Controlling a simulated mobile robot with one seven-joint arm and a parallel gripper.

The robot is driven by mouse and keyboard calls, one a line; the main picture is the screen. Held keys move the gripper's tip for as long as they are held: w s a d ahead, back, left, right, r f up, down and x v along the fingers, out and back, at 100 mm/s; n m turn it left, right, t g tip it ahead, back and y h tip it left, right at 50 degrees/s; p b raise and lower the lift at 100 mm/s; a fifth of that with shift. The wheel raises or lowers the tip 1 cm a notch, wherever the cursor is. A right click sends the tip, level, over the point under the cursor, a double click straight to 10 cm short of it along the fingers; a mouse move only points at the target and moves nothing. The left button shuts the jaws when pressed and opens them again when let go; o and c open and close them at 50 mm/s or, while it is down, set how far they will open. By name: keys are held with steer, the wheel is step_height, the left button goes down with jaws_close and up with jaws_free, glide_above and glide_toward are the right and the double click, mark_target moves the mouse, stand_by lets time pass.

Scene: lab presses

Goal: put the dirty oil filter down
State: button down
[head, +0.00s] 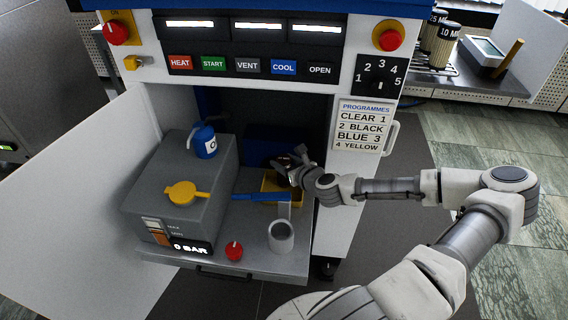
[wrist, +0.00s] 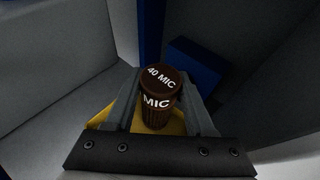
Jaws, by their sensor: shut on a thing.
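The dirty oil filter is a dark brown cylinder with "40 MIC" and "MIC" in white on it, seen in the wrist view (wrist: 158,92). My gripper (wrist: 160,105) is shut on it, with one grey finger on each side. In the head view my gripper (head: 297,170) reaches into the open cabinet from the right, and the filter shows there only as a small dark shape. A yellow tray (head: 268,187) lies just below the gripper and also shows behind the fingers in the wrist view (wrist: 177,124). I cannot tell whether the filter touches it.
A blue-handled lever (head: 262,197) and a grey cup (head: 281,237) stand close in front of the tray. A grey tank (head: 170,215) with a yellow cap (head: 185,194) and a blue oil can (head: 204,142) is on the left. The cabinet wall is close on the right.

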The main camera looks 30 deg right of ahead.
steer(key=shift+f, duration=0.1)
steer(key=shift+c, duration=1.3)
jaws_free()
steer(key=shift+s+r, duration=0.25)
steer(key=shift+r, duration=0.05)
steer(key=a+p+v, duration=0.1)
steer(key=p+v, duration=0.2)
steer(key=v, duration=0.8)
steer(key=shift+s+d+p, duration=0.25)
steer(key=shift+d+p, duration=0.05)
steer(key=shift+d, duration=0.15)
